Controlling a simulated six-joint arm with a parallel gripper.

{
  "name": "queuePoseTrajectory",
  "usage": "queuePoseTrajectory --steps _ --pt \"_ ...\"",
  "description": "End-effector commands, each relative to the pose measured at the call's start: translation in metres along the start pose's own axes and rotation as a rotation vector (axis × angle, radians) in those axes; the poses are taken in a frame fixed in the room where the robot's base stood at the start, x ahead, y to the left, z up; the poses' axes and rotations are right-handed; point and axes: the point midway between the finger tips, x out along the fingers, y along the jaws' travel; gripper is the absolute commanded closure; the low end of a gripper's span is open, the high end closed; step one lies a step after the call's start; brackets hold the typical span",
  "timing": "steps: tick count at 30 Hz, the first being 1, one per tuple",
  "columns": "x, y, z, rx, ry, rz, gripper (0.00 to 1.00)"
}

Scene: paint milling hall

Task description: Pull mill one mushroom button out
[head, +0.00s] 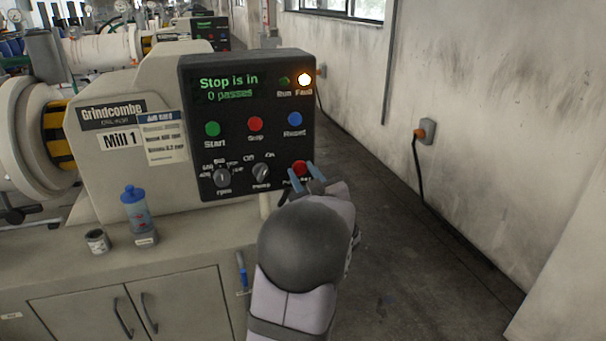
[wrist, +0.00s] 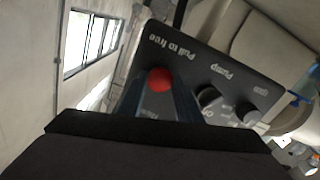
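The control panel of Mill 1 (head: 246,112) faces me on the mill housing. Its red mushroom button (head: 299,167) is at the lower right corner. The wrist view shows this round red button (wrist: 160,80) under the label "Pull to free", upside down there. My gripper (head: 303,172) points at the button. Its two blue-grey fingers are apart, one on each side of the red head; they also show in the wrist view (wrist: 160,92). I cannot tell whether they touch it. The display (head: 229,88) reads "Stop is in, 0 passes".
The Fault lamp (head: 304,79) glows. The rpm knob (head: 222,178) and Pump knob (head: 261,173) sit left of the button. Green, red and blue buttons are above. A blue bottle (head: 138,210) and a small can (head: 97,241) stand on the bench. The aisle right is clear.

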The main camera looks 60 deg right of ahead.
Motion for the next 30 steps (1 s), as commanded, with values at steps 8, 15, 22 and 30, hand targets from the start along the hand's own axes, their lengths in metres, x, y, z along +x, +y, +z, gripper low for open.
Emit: queuePoseTrajectory --steps 8,15,22,30 --pt "-0.009 0.0 0.0 -0.001 0.0 0.001 1.0" --pt "-0.015 -0.001 0.001 0.0 -0.001 -0.002 1.0" --pt "-0.015 0.0 0.001 0.0 -0.002 -0.001 0.5" --pt "-0.016 0.0 0.0 0.0 0.0 0.0 0.5"
